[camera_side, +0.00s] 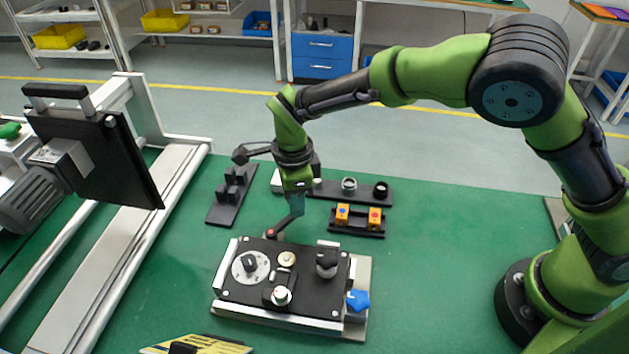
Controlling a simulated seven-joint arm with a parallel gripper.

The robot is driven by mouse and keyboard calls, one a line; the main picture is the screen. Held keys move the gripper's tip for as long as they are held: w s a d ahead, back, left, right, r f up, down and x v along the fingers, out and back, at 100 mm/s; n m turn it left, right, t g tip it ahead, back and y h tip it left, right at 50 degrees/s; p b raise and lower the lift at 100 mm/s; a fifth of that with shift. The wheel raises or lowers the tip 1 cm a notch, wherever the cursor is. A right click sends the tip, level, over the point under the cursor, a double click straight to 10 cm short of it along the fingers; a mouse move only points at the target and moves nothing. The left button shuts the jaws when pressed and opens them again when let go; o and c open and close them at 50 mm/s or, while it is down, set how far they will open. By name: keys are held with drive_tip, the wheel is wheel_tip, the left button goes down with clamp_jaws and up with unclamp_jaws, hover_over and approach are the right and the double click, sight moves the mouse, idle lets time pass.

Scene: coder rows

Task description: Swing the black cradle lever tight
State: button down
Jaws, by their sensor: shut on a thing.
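The black cradle lever (284,225) stands at the back edge of the cradle, with a red dot at its lower end. It slants up to the right from there. My gripper (296,206) reaches down from above and is shut on the lever's upper end. The fingertips are small and partly hidden, so the exact grip does not show. The cradle (219,285) holds a dark panel (240,291) with a round white dial, several knobs and a button. A blue star knob (357,300) sits at the cradle's right front corner.
Behind the cradle are a black rack with two orange blocks (357,217), a dark strip with two rings (348,186) and a black stepped holder (231,195). A metal rail frame with a motor (42,191) stands left. Green table right of the cradle is clear.

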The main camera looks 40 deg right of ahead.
drive_tip(key=shift+r, duration=0.1)
drive_tip(key=c, duration=0.9)
unclamp_jaws()
drive_tip(key=shift+c, duration=0.2)
wheel_tip(320, 180, up, 17)
